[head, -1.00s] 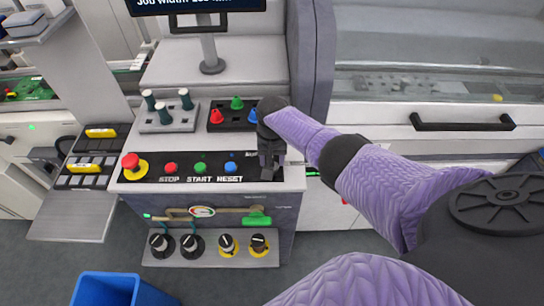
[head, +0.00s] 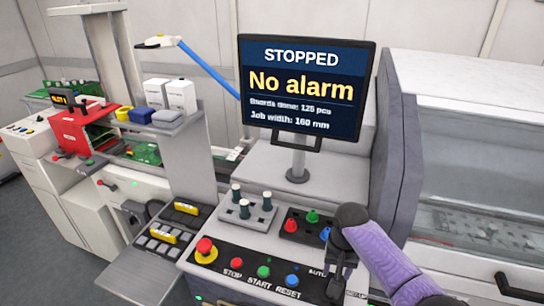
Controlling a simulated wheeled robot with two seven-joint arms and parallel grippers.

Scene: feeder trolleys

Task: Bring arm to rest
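My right arm, in a purple sleeve, comes in from the lower right of the head view. Its gripper (head: 338,284) points down at the right end of the black control panel (head: 222,266), next to the AUTO label. Its fingers are small and dark against the panel, and I cannot tell whether they are apart. The panel carries a red mushroom button (head: 205,247) and red STOP (head: 237,262), green START (head: 263,271) and blue RESET (head: 292,280) buttons. My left arm is not in view.
A monitor (head: 303,88) reads STOPPED, No alarm. Behind the panel stand a grey holder (head: 238,212) with dark green pegs and a black tray (head: 290,238) with coloured cones. A grey shelf (head: 165,125) with small boxes and a red machine (head: 82,132) are at left.

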